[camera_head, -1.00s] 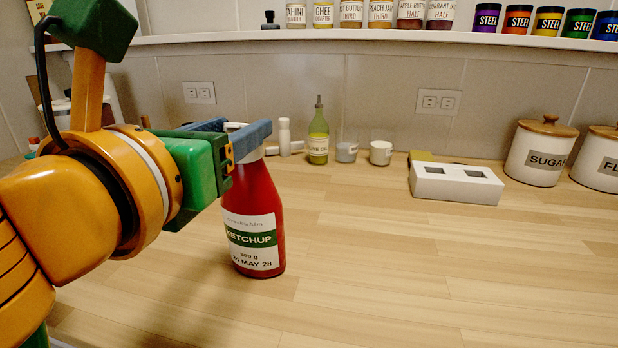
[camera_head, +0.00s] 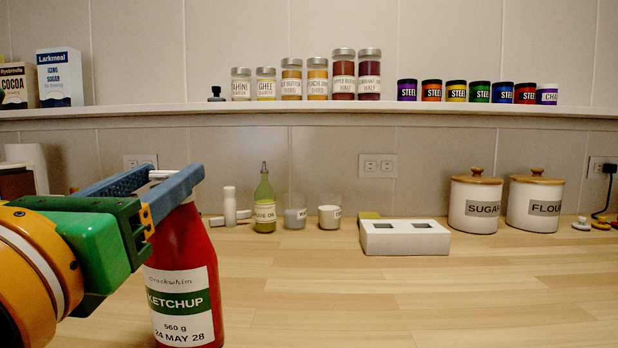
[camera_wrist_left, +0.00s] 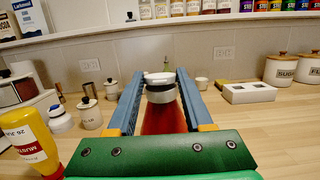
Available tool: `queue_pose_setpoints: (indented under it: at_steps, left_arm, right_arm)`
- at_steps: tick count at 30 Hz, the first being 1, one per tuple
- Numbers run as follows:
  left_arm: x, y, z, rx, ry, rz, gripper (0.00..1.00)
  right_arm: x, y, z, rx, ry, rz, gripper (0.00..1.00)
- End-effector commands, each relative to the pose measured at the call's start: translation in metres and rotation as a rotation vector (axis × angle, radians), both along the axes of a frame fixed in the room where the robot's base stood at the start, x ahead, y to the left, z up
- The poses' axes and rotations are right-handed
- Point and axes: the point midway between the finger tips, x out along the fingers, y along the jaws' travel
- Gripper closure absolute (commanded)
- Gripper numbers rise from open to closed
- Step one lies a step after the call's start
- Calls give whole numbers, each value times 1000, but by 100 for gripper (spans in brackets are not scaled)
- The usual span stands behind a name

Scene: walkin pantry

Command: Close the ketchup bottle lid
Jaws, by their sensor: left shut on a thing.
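The red ketchup bottle (camera_head: 185,250), with a white and green label, is at the lower left of the head view; its base is cut off by the frame. My left gripper (camera_head: 170,176) has its two blue fingers on either side of the bottle's top and is shut on it. The white lid (camera_head: 163,174) is partly hidden by the fingers there. In the left wrist view the white lid (camera_wrist_left: 160,78) shows between the fingertips, above the red body (camera_wrist_left: 163,118). I cannot tell surely whether the lid is fully down. My right gripper is not in view.
Behind stand an olive oil bottle (camera_head: 264,205), small cups (camera_head: 330,217), a white block with two holes (camera_head: 404,238) and sugar and flour canisters (camera_head: 474,205). A yellow mustard bottle (camera_wrist_left: 30,140) stands left in the wrist view. The counter's right front is clear.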

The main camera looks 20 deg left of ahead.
Motion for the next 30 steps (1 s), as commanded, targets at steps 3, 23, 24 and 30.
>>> queue_pose_setpoints:
  at_steps: [3, 23, 24, 30]
  left_arm:
    - [0, 0, 1, 0, -2, 0, 36]
    - [-39, -9, -10, 0, -9, 0, 20]
    - [-45, -10, -11, 0, -9, 1, 20]
    - [-65, -16, -14, 0, -4, 0, 20]
  right_arm:
    - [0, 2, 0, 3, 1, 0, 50]
    - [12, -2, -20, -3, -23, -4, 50]
    - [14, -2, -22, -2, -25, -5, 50]
    - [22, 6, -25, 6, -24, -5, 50]
